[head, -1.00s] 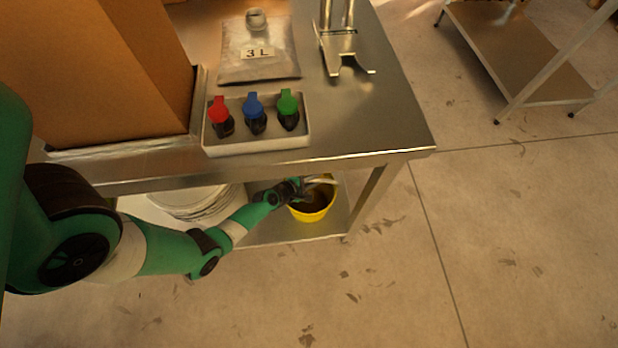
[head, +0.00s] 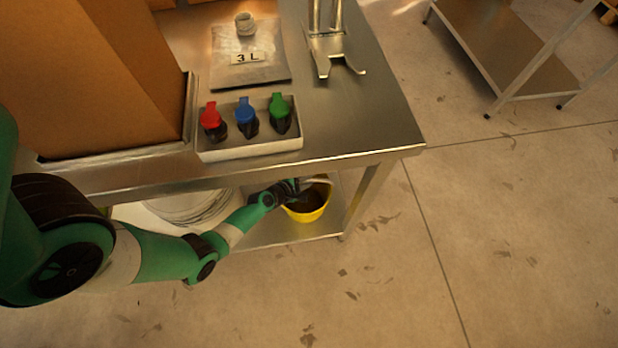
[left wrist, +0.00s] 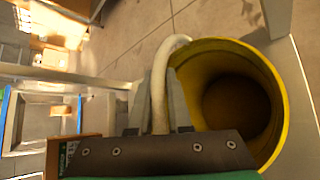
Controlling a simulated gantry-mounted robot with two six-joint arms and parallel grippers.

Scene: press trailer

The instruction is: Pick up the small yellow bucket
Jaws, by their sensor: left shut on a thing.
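The small yellow bucket (head: 308,207) is on the lower shelf of the steel table, near its right end. It shows large in the left wrist view (left wrist: 274,86), open side toward the camera, with a dark inside. My left gripper (head: 293,187) reaches under the tabletop to the bucket's rim. In the left wrist view its two fingers (left wrist: 160,103) are shut on the pale curved handle (left wrist: 160,66) of the bucket. I cannot tell whether the bucket's base touches the shelf. My right gripper is not in view.
On the tabletop are a tray (head: 250,148) with red-, blue- and green-topped bottles, a 3 L pouch (head: 250,72), a metal stand (head: 334,52) and a large cardboard box (head: 95,75). Stacked plates (head: 188,207) lie left of the bucket. The table leg (head: 366,195) stands close right.

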